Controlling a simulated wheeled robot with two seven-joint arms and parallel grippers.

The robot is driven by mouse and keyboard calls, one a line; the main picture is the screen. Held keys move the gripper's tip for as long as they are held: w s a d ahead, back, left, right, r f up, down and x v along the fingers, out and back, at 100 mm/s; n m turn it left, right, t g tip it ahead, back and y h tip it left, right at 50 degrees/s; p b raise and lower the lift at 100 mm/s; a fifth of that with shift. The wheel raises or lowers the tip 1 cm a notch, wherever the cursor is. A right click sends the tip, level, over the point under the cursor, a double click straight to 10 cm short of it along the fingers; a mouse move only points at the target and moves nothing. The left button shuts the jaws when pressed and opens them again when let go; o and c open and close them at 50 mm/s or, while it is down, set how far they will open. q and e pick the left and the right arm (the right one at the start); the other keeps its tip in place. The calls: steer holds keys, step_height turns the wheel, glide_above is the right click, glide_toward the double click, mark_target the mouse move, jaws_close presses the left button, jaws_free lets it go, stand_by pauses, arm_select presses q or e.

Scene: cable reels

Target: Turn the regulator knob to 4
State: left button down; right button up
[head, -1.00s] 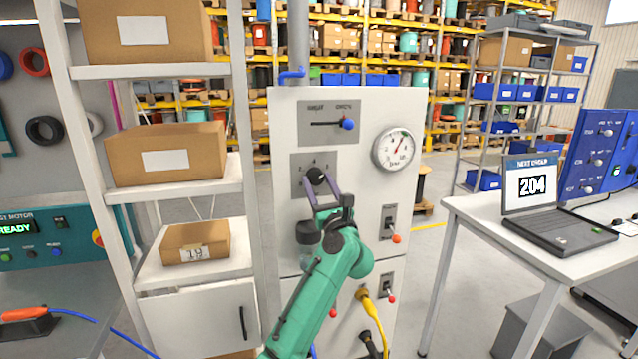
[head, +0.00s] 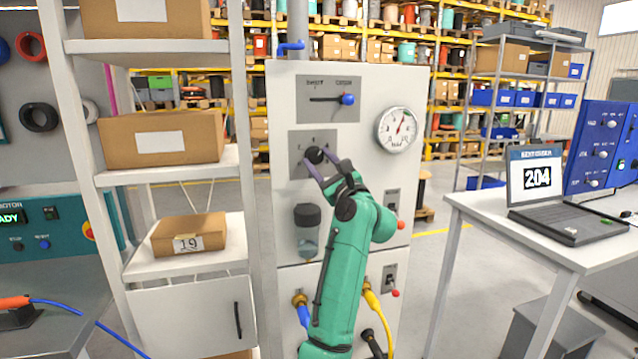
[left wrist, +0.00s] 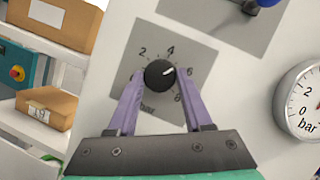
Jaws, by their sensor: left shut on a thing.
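The black regulator knob (head: 314,155) sits on a grey plate on the white cabinet front. In the left wrist view the knob (left wrist: 160,75) has a white pointer mark aimed to the upper right, between 4 and 6 and closer to 6. The numbers 2, 4, 6 and 8 show around it on the grey plate (left wrist: 200,55). My left gripper (head: 318,158) has its purple fingers on both sides of the knob, shut on it; they also show in the left wrist view (left wrist: 160,76). My right gripper is not in view.
A lever with a blue ball (head: 347,99) is above the knob, and a round gauge (head: 396,130) is to its upper right. A black cap (head: 307,216) and red-tipped switches are below. A shelf with boxes (head: 160,137) stands close on the left. A table with a laptop (head: 560,222) is at right.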

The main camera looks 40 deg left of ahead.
arm_select(q)
steer(key=n+b, duration=0.1)
steer(key=n+g+b, duration=0.1)
steer(key=n+b, duration=0.1)
steer(key=shift+w+d+f+n+g, duration=0.15)
steer(key=shift+f+n+g, duration=0.1)
steer(key=shift+n+g, duration=0.15)
steer(key=shift+r+n+b, duration=0.1)
steer(key=shift+n+b, duration=0.4)
steer(key=shift+r+n+g+h+b, duration=0.25)
steer(key=shift+n+g, duration=0.35)
steer(key=shift+n, duration=0.3)
steer(key=shift+n+g+h, duration=0.35)
steer(key=shift+n+g, duration=0.05)
steer(key=shift+n, duration=0.7)
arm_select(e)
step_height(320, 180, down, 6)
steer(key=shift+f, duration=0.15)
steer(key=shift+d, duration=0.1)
arm_select(q)
steer(key=shift+c, duration=1.6)
jaws_free()
steer(key=shift+r, duration=0.1)
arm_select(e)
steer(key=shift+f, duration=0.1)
